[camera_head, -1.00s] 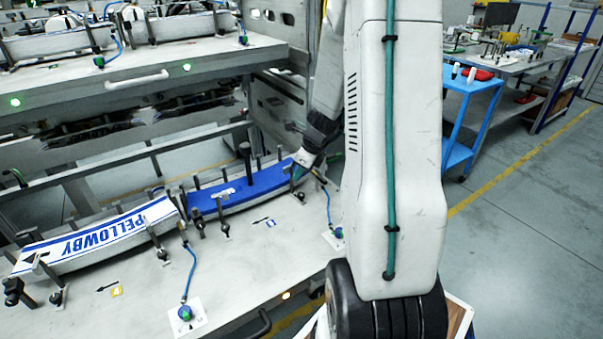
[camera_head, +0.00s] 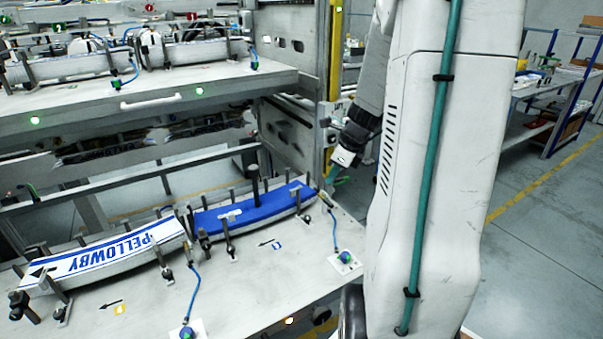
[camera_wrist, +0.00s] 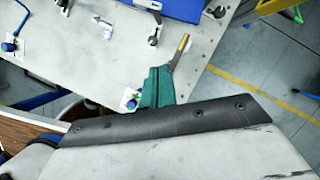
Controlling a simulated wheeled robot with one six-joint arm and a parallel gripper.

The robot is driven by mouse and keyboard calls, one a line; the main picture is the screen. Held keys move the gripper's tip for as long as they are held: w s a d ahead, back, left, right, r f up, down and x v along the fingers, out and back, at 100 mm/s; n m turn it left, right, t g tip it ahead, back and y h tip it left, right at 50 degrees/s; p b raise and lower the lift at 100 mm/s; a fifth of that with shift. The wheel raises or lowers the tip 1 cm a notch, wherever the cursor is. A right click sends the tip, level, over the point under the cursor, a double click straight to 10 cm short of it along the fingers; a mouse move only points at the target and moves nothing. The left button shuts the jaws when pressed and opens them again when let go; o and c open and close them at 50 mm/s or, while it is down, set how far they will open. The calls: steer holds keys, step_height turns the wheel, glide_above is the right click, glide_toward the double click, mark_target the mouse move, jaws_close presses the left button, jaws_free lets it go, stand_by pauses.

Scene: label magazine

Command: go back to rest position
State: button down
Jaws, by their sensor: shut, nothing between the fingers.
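My gripper (camera_head: 334,178) shows in the head view as teal fingers below a white and black wrist, above the right end of the lower table (camera_head: 250,290). It is shut and empty, clear of the blue curved piece (camera_head: 262,207). In the wrist view my gripper (camera_wrist: 157,88) shows as teal fingers close together over the table edge, partly hidden by the pale and black body in front. A white curved piece lettered PELLOWBY (camera_head: 115,250) lies left of the blue piece, among dark posts.
An upper shelf (camera_head: 150,100) holds more curved pieces at the left. A steel and yellow upright (camera_head: 333,60) stands close behind my gripper. Blue hoses run to valves (camera_head: 345,257) near the table's right edge. Clear grey floor (camera_head: 545,230) lies to the right.

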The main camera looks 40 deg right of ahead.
steer(key=s+a+r+n+g, duration=0.1)
steer(key=s+a+r+n, duration=0.3)
steer(key=a+n, duration=0.6)
steer(key=s+a+r+n+h, duration=0.1)
steer(key=s+a+r+n, duration=0.3)
steer(key=a+n, duration=0.6)
steer(key=s+a+r+n+g, duration=0.1)
steer(key=s+a+r+n, duration=0.3)
steer(key=s+a+n, duration=0.4)
steer(key=a+n, duration=0.2)
steer(key=n, duration=0.1)
steer(key=shift+r+n+g+h, duration=0.15)
steer(key=shift+n+g+h, duration=0.15)
steer(key=shift+a, duration=0.1)
